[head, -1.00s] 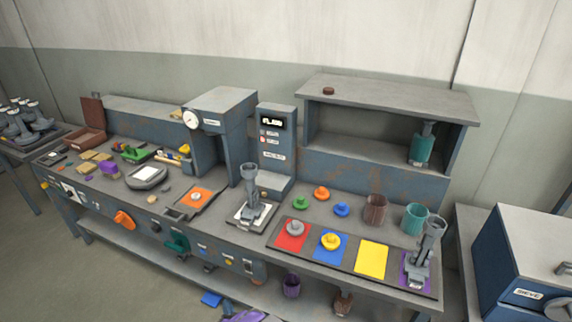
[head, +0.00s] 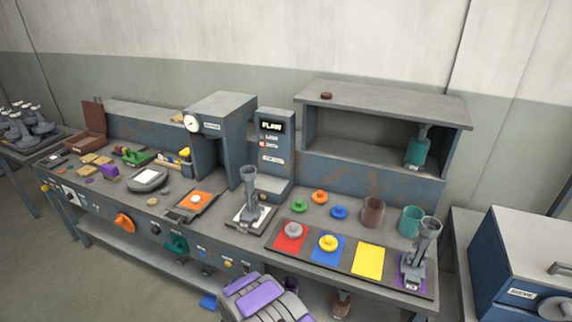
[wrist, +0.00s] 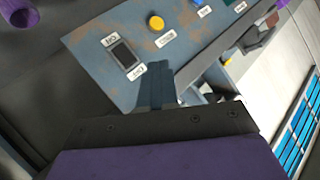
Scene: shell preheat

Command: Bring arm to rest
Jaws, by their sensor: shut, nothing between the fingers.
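My gripper (wrist: 160,70) shows in the wrist view, its dark fingers together at the picture's middle with nothing between them. Beyond the fingertips is the blue-grey bench front panel, with a dark switch (wrist: 124,53) and a yellow button (wrist: 155,22); the gripper appears apart from them. In the head view, my purple and grey arm (head: 262,301) rises at the bottom edge, in front of the bench. The gripper itself cannot be made out in the head view.
The long workbench (head: 220,240) carries a press (head: 225,115), a display unit (head: 272,150), coloured pads and several knobs. A grey shell stand (head: 249,195) is mid-bench and another (head: 424,245) at the right end. A blue cabinet (head: 520,260) is at right. Open floor (head: 60,285) lies left.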

